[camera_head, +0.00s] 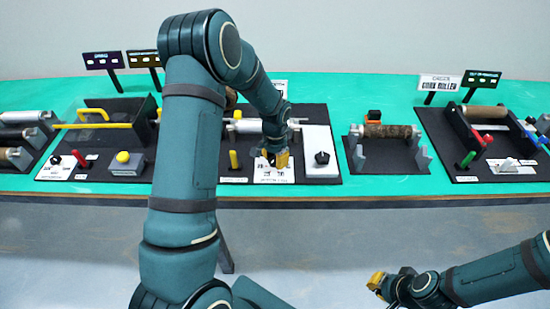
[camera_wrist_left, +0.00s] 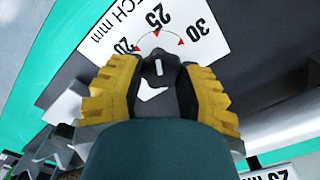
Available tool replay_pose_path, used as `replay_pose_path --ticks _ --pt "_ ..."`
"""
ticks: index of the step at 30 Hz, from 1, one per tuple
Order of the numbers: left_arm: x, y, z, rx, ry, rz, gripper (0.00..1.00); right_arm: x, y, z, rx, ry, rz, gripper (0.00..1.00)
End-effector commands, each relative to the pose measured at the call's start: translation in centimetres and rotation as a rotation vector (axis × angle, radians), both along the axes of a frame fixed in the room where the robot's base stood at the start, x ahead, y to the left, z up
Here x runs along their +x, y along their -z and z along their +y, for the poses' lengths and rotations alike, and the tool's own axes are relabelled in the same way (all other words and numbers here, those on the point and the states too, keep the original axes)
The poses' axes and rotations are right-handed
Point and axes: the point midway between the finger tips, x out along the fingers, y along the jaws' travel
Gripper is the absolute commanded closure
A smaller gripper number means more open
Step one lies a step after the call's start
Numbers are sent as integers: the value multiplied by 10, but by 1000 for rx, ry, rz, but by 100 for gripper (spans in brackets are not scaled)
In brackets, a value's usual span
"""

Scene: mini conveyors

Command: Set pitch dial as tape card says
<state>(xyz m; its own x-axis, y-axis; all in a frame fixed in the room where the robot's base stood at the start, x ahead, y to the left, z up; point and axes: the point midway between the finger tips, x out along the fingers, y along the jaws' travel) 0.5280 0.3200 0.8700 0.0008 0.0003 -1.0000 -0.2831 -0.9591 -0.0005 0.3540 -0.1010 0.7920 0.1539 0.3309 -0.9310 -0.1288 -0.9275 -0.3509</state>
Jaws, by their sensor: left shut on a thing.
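A black pitch dial knob (camera_wrist_left: 160,68) with a white pointer line sits on a white plate (camera_wrist_left: 110,35) marked "PITCH mm". Red triangles mark 20, 25 and 30. The pointer lies roughly along the 25 direction. My left gripper (camera_wrist_left: 158,85) is shut on the knob, one yellow finger on each side; in the head view it (camera_head: 277,160) is low over the dial plate (camera_head: 273,176). A white card (camera_wrist_left: 275,174) with partly cut-off print shows at the lower right of the wrist view; I cannot read it fully. My right gripper (camera_head: 377,283) hangs in front of the table, apart from everything.
A second black knob (camera_head: 322,157) stands on a white panel just right. A bark-covered roller (camera_head: 388,131) and a sign reading "CORK ROLLER" (camera_head: 440,83) are farther right. A yellow-handled station is left. The table's front strip is clear.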

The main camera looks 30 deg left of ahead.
Motion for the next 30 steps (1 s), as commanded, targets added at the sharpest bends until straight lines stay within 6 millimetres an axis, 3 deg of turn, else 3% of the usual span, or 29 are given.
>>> replay_pose_path --ticks 10,11,12,13,23,30 --pt "-2 2 -1 -1 2 7 99 0 0 0 0 0 0 100" --pt "-2 2 -1 -1 1 7 50 0 0 0 0 0 0 100" --pt "-2 2 -1 -1 1 7 36 0 0 0 0 0 0 100" --pt "-2 2 -1 -1 1 7 31 0 0 0 0 0 0 100" --pt "0 -1 0 -1 1 1 31 0 0 0 0 0 -1 100" --pt "0 -32 0 0 1 -3 31 0 0 0 0 0 -1 100"
